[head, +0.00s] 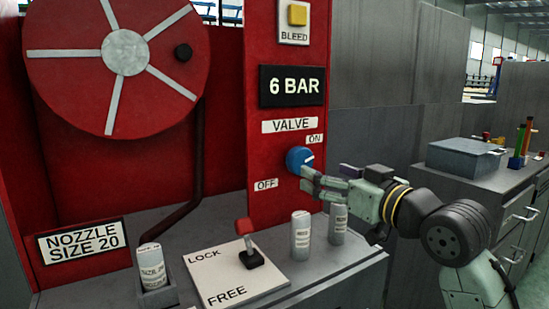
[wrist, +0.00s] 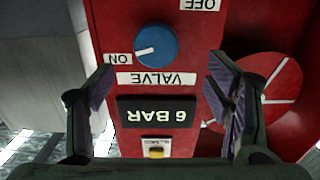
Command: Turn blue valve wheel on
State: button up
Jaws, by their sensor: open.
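The blue valve wheel (head: 299,159) is a round knob on the red panel, between the ON label (head: 315,139) at upper right and the OFF label (head: 265,184) at lower left. My gripper (head: 312,180) is open and empty, its fingers just right of and below the wheel in the head view, partly overlapping its lower edge. In the wrist view, which is upside down, the wheel (wrist: 158,44) lies ahead between and beyond the open fingers (wrist: 160,88). Its white mark points left, toward the ON label (wrist: 118,59). I cannot tell whether a finger touches the wheel.
The 6 BAR plate (head: 291,86) and yellow bleed button (head: 297,15) are above the wheel. Below are a red-handled lever (head: 246,240) and labelled cylinders (head: 300,235) on the grey ledge. A red hose reel (head: 70,60) stands left. A grey cabinet (head: 490,185) is at right.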

aim_at(304, 163)
jog(key=p+x, duration=0.1)
jog(key=x, duration=0.4)
jog(key=p+x, duration=0.1)
jog(key=x, duration=0.4)
jog(key=shift+w+d+f+p, duration=0.2)
jog(key=shift+w+p, duration=0.15)
jog(key=shift+p, duration=0.05)
jog(key=shift+c, duration=0.3)
